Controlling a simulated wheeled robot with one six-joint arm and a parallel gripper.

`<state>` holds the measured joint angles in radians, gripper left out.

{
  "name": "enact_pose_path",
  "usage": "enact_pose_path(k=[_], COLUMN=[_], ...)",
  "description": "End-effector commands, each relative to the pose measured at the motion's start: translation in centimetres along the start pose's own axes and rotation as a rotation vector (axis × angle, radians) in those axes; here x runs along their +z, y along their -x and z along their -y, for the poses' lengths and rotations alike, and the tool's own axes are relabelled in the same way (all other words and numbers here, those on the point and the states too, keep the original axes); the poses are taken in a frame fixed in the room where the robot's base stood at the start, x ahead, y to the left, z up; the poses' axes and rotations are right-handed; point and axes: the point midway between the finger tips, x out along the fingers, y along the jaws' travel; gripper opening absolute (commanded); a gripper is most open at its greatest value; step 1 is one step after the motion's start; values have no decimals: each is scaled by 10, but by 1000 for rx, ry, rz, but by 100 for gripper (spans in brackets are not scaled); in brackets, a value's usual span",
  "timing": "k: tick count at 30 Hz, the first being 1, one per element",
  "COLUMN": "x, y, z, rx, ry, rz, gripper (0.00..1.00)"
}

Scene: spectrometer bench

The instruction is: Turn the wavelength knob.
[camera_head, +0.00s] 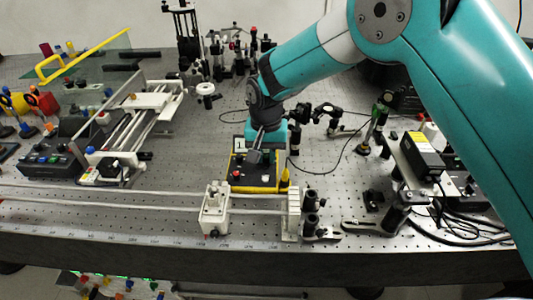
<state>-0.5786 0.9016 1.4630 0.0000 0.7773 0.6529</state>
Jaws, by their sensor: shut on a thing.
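A small black instrument box (262,182) with yellow edges stands on the bench in the middle of the head view, below my teal arm. A red button shows on its front left. My gripper (256,156) points down at the upper part of this box, with its fingers at the panel. It is shut on what appears to be the wavelength knob, which the fingers and wrist hide. I cannot make out the knob itself or its angle.
A white rail-mounted holder (215,209) stands just in front of the box. Black posts (311,212) stand to its right. A white rail assembly (140,118) lies to the left. A black and yellow device (422,156) and cables crowd the right. Bare bench shows between them.

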Motion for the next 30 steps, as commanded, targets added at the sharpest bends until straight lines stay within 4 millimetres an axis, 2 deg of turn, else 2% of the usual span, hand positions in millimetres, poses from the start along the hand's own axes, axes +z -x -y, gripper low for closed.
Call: enact_pose_path(k=[2, 3, 6, 14, 19, 23, 30], x=[0, 0, 0, 0, -1, -1, -1], y=[1, 1, 1, 1, 12, 38, 100], z=[0, 0, 0, 0, 0, 1, 1], rx=[-1, -1, -1, -1, -2, -4, -5], ry=[1, 1, 1, 1, 1, 1, 1], rz=[-2, -2, -1, -1, -2, -6, -6], gripper=[0, 24, 45, 45, 45, 45, 45])
